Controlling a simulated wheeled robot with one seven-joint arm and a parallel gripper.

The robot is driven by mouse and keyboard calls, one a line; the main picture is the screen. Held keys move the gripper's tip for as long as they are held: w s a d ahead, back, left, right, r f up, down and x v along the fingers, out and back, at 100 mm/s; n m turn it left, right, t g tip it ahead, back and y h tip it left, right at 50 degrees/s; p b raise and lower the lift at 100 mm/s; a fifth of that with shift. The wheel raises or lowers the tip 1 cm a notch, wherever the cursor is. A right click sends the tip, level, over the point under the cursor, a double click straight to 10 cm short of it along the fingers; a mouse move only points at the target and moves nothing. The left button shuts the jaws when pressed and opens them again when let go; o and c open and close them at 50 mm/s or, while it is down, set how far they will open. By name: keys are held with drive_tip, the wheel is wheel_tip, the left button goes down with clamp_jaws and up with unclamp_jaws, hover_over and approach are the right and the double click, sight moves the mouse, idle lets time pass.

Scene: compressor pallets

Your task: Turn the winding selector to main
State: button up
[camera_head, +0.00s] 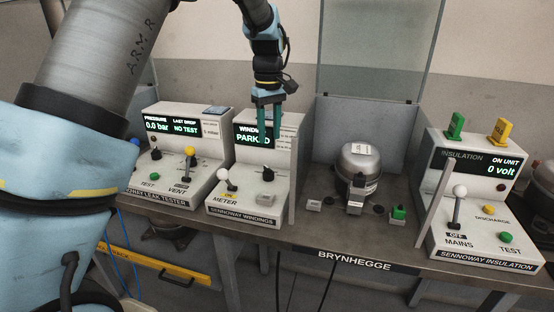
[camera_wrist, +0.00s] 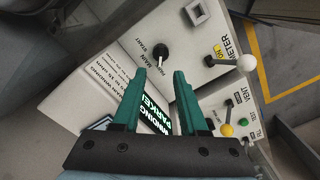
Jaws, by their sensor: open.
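The winding selector is a small black knob (camera_head: 267,174) on the sloped top of the windings tester (camera_head: 245,213). In the wrist view the knob (camera_wrist: 161,51) has a light mark on the side toward the PARK label, with MAIN and START printed beside it. The tester's display (camera_head: 255,135) shows WINDING and PARKED, partly hidden by my fingers. My gripper (camera_head: 269,138) points down in front of the display, above and behind the knob. In the wrist view its green fingers (camera_wrist: 160,76) are apart with nothing between them, and the knob lies just beyond their tips.
A white-balled METER lever (camera_head: 223,175) stands left of the knob, and a grey square button (camera_head: 267,204) is in front. The leak tester (camera_head: 165,188) is to the left. A compressor (camera_head: 359,165) and the insulation tester (camera_head: 480,228) stand to the right. An upright panel edge (camera_head: 300,170) borders the windings tester.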

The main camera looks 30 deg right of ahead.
sight(269, 169)
wheel_tip(269, 169, down, 10)
drive_tip(key=shift+a+f+p, duration=0.1)
drive_tip(key=shift+p, duration=1.1)
clamp_jaws()
